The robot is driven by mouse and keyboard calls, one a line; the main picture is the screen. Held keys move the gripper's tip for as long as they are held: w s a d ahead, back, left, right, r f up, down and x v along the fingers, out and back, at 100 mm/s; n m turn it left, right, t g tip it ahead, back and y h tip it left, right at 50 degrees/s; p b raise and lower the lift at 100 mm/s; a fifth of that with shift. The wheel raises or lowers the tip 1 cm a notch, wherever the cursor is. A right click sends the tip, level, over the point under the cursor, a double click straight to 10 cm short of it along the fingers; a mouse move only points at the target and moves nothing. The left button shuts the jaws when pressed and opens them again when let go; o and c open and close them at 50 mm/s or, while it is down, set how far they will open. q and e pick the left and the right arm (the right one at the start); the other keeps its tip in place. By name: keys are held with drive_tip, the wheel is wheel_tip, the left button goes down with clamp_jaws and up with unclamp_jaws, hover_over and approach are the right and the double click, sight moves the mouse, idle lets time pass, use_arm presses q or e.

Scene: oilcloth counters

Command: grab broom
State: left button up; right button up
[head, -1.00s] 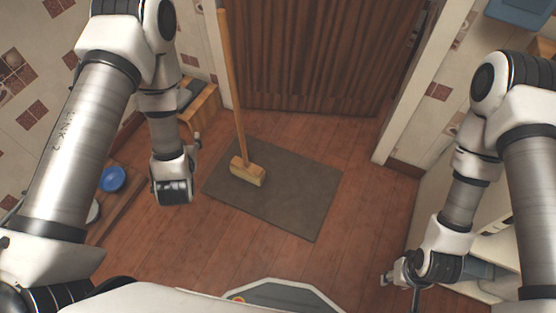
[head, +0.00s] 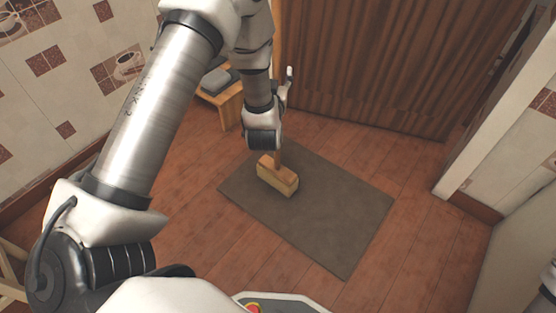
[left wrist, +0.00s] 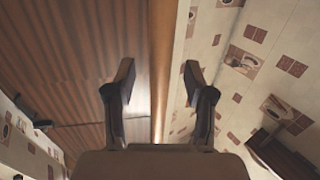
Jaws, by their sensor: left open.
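The broom (head: 278,178) has a wooden block head resting on the grey-brown mat, with its handle rising toward the door. My left arm covers most of the handle in the head view. In the left wrist view the wooden handle (left wrist: 160,38) runs upright between the two fingers. My left gripper (left wrist: 157,78) is open, with a gap on both sides of the handle. In the head view my left gripper (head: 287,84) is mostly hidden, with one finger showing beside the wrist. My right gripper is out of view.
The mat (head: 335,225) lies on a wooden floor (head: 425,255). A brown slatted door (head: 390,60) stands behind. A small wooden bench (head: 229,108) with a grey cushion is left of the wrist. A white door frame (head: 490,125) is at right.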

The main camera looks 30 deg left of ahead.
use_arm(q)
drive_tip(key=x, duration=0.3)
drive_tip(key=shift+f, duration=0.15)
drive_tip(key=shift+s, duration=0.1)
clamp_jaws()
drive_tip(key=shift+r, duration=0.2)
